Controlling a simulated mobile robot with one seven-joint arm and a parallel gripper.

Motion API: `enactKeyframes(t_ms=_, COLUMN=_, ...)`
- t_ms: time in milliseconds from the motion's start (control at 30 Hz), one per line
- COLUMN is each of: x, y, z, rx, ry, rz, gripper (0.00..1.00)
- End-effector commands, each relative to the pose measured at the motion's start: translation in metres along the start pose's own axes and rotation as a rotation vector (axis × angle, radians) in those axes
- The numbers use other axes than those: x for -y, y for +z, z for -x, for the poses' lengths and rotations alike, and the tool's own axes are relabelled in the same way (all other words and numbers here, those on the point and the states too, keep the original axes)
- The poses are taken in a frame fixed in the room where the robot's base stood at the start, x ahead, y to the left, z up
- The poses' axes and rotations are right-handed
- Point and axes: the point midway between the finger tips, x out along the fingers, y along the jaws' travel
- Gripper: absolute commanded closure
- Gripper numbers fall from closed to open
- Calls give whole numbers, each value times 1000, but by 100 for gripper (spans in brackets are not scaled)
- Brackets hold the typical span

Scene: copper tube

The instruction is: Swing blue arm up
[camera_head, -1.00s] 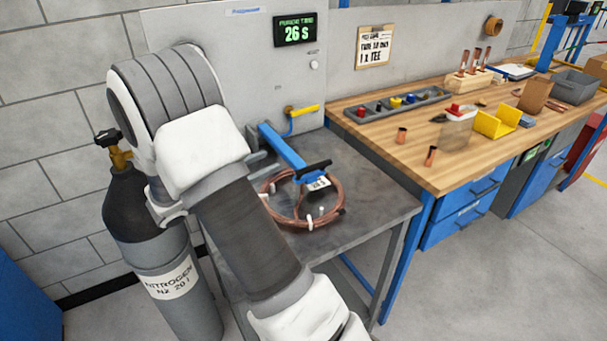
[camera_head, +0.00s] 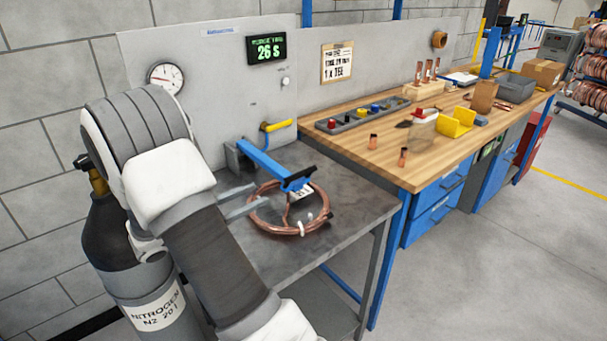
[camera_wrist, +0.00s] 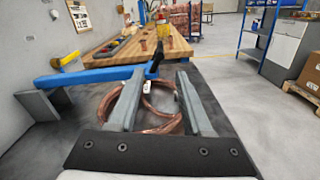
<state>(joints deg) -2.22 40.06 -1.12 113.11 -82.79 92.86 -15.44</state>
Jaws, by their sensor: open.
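The blue arm (camera_head: 262,158) reaches out from a grey bracket at the back panel, low over the steel table, with a black handle (camera_head: 300,173) at its free end. In the wrist view the blue arm (camera_wrist: 90,76) runs from the left, and its black handle (camera_wrist: 154,66) is just beyond my fingertips. My gripper (camera_head: 257,197) is open and empty, its fingers pointing toward the handle from the left. In the wrist view my gripper (camera_wrist: 160,74) shows a wide gap between its fingers. Whether the left finger touches the arm I cannot tell.
A copper tube coil (camera_head: 262,224) lies on the steel table (camera_head: 340,212) under the arm and my fingers. A yellow-handled valve (camera_head: 277,125) sits on the panel behind. A nitrogen cylinder (camera_head: 105,240) stands at the left. A wooden workbench (camera_head: 380,160) adjoins at the right.

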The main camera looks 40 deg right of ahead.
Motion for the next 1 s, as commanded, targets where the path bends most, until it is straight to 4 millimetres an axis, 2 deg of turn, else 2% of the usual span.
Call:
enactKeyframes(t_ms=600, x=2, y=0, z=-130, rx=0, ry=-5, rz=0, gripper=50)
enactKeyframes(t_ms=800, x=0, y=0, z=-154, rx=0, ry=-2, rz=-1, gripper=50)
enactKeyframes(t_ms=1000, x=0, y=0, z=-161, rx=0, ry=1, rz=0, gripper=50)
